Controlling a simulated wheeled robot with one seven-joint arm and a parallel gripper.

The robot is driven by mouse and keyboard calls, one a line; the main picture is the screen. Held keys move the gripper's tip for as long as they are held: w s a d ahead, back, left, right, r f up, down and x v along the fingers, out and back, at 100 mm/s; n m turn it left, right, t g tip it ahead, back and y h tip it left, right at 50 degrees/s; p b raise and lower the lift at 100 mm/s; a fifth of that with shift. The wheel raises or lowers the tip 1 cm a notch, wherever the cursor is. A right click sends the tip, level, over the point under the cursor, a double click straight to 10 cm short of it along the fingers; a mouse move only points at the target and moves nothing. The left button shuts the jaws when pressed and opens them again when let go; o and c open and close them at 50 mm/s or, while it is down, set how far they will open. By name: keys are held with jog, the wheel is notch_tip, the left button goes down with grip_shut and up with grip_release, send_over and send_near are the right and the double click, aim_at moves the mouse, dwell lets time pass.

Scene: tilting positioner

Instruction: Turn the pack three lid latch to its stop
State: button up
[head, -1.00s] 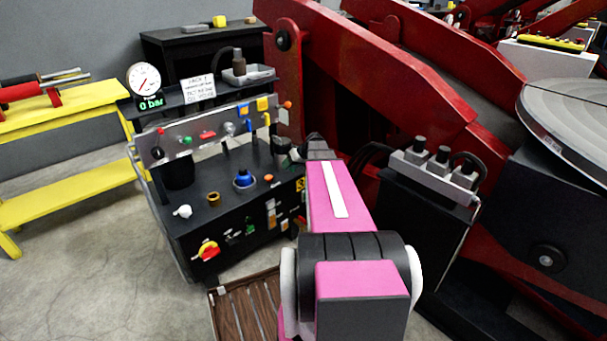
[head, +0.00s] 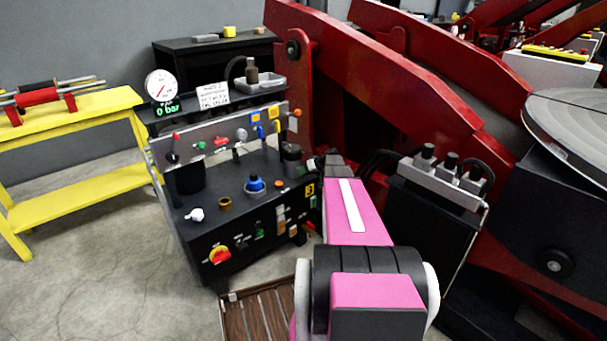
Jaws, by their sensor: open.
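The black pack (head: 240,225) stands left of centre, with a small yellow label reading 3 (head: 310,189) on its right side. Its top and front carry a blue knob (head: 255,184), a brass-coloured ring (head: 225,204), a white knob (head: 195,215) and a red-and-yellow rotary switch (head: 218,254). I cannot tell which small part is the lid latch. My pink arm reaches away from me to the right of the pack. My gripper (head: 316,164) is at its far end, close to a dark cylinder (head: 292,160) at the pack's back right. It is open; its fingers are small and partly hidden, and contact cannot be told.
A back panel (head: 220,138) with coloured levers and a 0 bar gauge (head: 160,84) rises behind the pack top. Red steel beams (head: 390,75) and a black unit with a grey manifold (head: 440,182) crowd the right. A yellow bench (head: 75,198) stands left; floor between is clear.

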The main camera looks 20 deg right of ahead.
jog(key=shift+x, duration=0.8)
grip_shut()
jog(key=shift+y, duration=0.3)
jog(key=m+y, duration=0.2)
jog(key=y, duration=0.1)
jog(key=shift+g+y, duration=0.3)
jog(key=m+y, duration=0.3)
jog(key=y, duration=0.1)
jog(key=shift+m, duration=0.4)
